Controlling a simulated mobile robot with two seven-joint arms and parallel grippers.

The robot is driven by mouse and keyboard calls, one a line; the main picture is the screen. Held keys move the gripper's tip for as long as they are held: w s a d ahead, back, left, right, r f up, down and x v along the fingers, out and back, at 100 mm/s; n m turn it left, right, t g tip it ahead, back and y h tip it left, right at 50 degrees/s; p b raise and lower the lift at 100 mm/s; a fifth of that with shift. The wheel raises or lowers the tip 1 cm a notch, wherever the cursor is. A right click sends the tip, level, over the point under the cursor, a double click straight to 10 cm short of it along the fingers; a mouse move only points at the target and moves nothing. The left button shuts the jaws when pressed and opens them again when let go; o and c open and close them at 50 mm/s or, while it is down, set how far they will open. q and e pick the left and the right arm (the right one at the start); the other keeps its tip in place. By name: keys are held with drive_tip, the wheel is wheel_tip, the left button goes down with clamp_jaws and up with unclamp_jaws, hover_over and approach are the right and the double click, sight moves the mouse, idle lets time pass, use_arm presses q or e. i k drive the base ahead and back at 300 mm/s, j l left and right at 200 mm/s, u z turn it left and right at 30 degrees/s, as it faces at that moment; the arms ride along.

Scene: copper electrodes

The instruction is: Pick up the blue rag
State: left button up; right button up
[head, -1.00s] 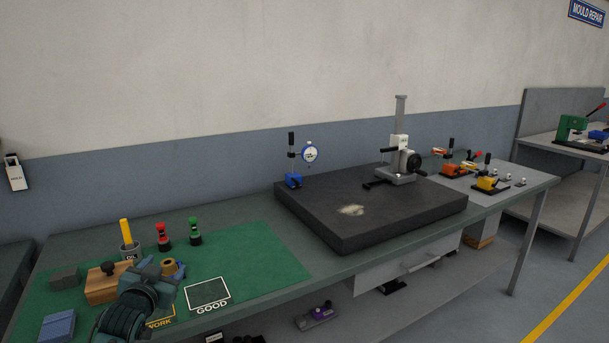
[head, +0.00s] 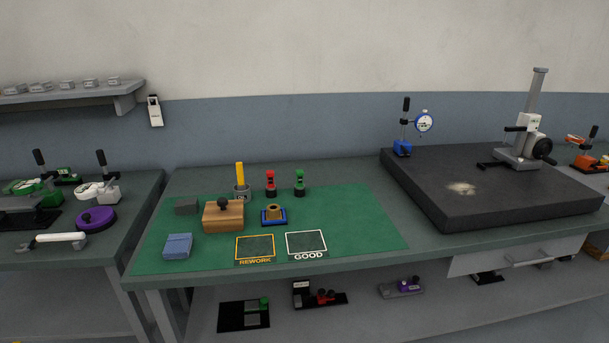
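A folded blue rag (head: 178,246) lies at the front left of the green mat (head: 350,225) on the workbench. It is left of the REWORK frame (head: 255,248) and in front of a wooden block with a dark knob (head: 223,216). Nothing covers the rag. Neither of my grippers shows in the head view now.
A grey block (head: 186,206), a yellow-handled tool in a cup (head: 241,184), red (head: 271,184) and green (head: 299,184) stamps and a copper-coloured ring on a blue base (head: 274,215) stand nearby. A dark granite plate (head: 500,190) fills the bench's right. The mat's right part is clear.

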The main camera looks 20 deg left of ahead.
sight(178, 246)
drive_tip(key=j+u, duration=0.1)
drive_tip(key=u, duration=1.35)
